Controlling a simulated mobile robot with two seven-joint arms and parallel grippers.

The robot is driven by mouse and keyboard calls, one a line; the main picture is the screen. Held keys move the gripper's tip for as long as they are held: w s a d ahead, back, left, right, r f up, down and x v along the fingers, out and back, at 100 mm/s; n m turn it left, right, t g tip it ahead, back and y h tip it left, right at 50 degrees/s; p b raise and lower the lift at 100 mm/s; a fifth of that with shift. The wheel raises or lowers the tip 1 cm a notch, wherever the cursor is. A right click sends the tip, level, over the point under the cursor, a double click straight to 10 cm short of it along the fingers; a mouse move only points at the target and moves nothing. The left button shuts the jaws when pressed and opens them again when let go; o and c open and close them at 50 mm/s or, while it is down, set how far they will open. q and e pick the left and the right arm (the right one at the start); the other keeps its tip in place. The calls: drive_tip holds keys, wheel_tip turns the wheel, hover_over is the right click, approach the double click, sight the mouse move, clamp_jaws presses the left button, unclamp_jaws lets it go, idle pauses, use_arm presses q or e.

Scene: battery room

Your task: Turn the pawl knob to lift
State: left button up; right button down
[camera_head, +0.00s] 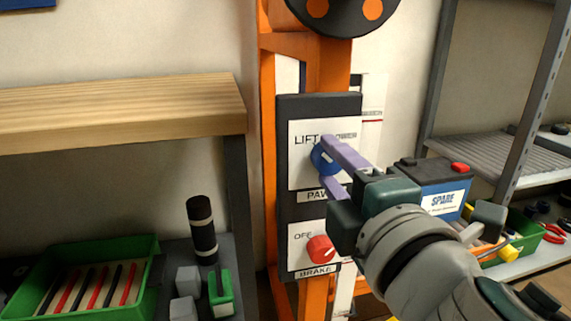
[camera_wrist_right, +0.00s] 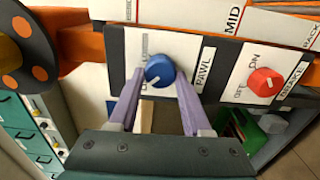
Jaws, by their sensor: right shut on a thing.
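The blue pawl knob (camera_head: 323,158) is on the upper white plate of a dark panel, above the label PAWL. The word LIFT is at the plate's upper left, and the word to its right is partly covered. My right gripper (camera_head: 328,161) is shut on the knob, with one lilac finger on each side. The right wrist view shows the knob (camera_wrist_right: 160,70) between the fingertips of the gripper (camera_wrist_right: 160,77). A pale mark on the knob's face points to the lower left there. My left gripper is in neither view.
A red brake knob (camera_head: 320,248) is just below on the same panel. The panel is on an orange post (camera_head: 268,150). A wooden-topped bench (camera_head: 120,115) is left, with a green tray (camera_head: 150,255) lower down. A blue SPARE battery (camera_head: 440,185) stands right, by metal shelving.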

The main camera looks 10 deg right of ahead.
drive_tip(key=shift+c, duration=1.7)
unclamp_jaws()
drive_tip(key=s+b, duration=0.1)
drive_tip(key=s, duration=0.9)
drive_tip(key=shift+d, duration=0.2)
